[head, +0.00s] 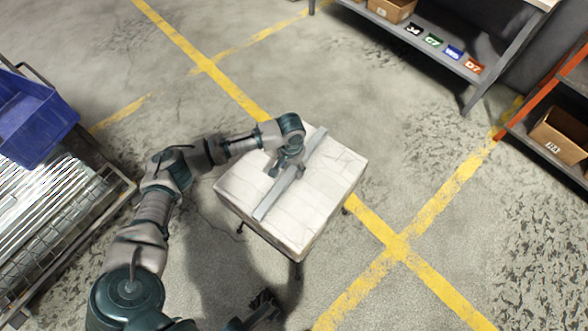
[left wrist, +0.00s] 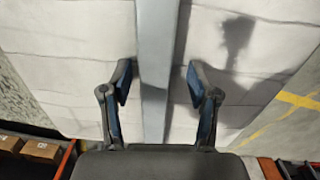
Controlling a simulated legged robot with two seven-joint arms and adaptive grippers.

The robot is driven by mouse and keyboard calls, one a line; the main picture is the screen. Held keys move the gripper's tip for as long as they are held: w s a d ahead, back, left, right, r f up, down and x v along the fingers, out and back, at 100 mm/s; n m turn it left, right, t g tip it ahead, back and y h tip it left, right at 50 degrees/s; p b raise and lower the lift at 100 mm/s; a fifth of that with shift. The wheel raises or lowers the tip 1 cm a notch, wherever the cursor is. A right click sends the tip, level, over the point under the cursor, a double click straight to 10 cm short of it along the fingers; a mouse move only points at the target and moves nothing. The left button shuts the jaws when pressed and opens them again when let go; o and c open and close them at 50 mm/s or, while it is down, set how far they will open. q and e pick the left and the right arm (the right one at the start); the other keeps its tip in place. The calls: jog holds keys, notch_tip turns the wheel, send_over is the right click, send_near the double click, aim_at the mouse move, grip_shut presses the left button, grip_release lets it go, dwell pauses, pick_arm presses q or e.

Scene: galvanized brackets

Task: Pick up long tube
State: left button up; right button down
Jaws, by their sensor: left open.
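The long tube (head: 272,197) is a straight grey metal bar. It lies diagonally across the top of a white, block-like table (head: 325,180). My left gripper (head: 284,168) is over the tube near its middle. In the left wrist view, the tube (left wrist: 157,40) runs upright through the middle of the picture. The open left gripper (left wrist: 159,82) has one blue-padded finger on each side of it, with gaps to both. I cannot tell the fingers' exact height over the table top. A dark part at the bottom of the head view looks like my right gripper (head: 264,305), its fingers unclear.
A blue bin (head: 32,115) stands on a wire-mesh cart (head: 60,210) at the left. Shelves with cardboard boxes (head: 565,133) stand at the upper right. Yellow lines cross the floor, which is open right of the table.

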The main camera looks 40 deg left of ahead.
pick_arm(q)
jog(key=shift+d+r, duration=0.1)
jog(key=shift+d, duration=0.3)
grip_shut()
jog(key=shift+a, duration=0.15)
